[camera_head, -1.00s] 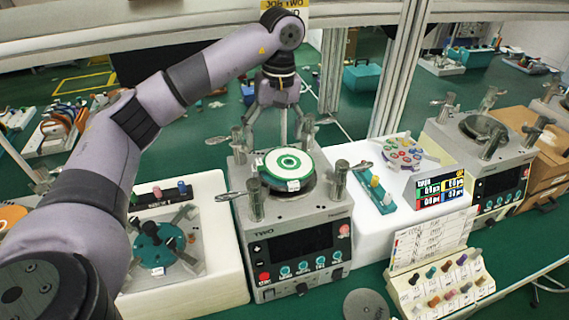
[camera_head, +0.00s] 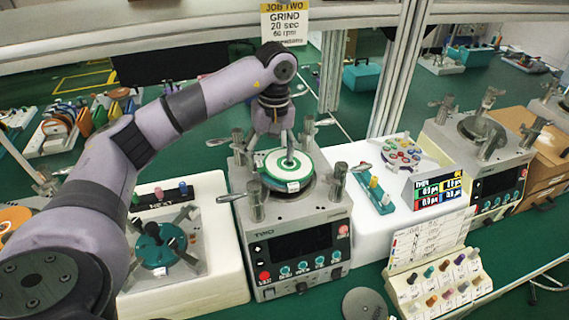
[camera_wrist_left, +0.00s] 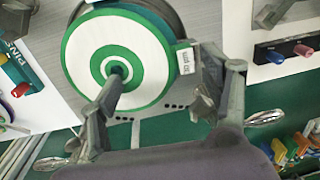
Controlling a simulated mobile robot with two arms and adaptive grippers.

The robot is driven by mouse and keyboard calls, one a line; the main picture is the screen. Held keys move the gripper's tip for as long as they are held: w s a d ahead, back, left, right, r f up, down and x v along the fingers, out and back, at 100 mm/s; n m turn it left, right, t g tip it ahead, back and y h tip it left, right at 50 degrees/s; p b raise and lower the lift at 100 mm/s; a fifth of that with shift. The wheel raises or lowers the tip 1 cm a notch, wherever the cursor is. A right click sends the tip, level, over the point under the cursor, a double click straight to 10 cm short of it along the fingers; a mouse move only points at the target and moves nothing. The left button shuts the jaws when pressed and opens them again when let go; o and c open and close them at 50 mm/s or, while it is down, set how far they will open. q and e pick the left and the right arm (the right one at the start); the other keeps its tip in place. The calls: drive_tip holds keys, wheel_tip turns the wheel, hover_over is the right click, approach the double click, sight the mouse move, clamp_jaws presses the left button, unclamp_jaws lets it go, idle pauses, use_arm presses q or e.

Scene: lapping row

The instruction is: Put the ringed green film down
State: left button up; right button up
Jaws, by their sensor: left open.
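The ringed green film (camera_head: 277,166) is a white disc with green rings and a small white label tab. It lies flat on the round plate of the lapping machine marked TWO (camera_head: 300,238). My left gripper (camera_head: 270,153) is open over the rear part of the film. In the left wrist view the film (camera_wrist_left: 143,45) fills the upper middle. One finger of the left gripper (camera_wrist_left: 158,66) overlaps the film's middle; the other is beside the label tab at its edge. I cannot tell whether a finger touches it. My right gripper is not in view.
Upright clamp posts stand around the plate, close to the gripper. A white tray (camera_head: 225,275) with a teal fixture is left. A white block (camera_head: 385,222) with a teal peg holder and a display is right. A rack of coloured pegs (camera_head: 440,287) stands front right.

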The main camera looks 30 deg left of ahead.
use_arm(q)
clamp_jaws()
idle(0.8)
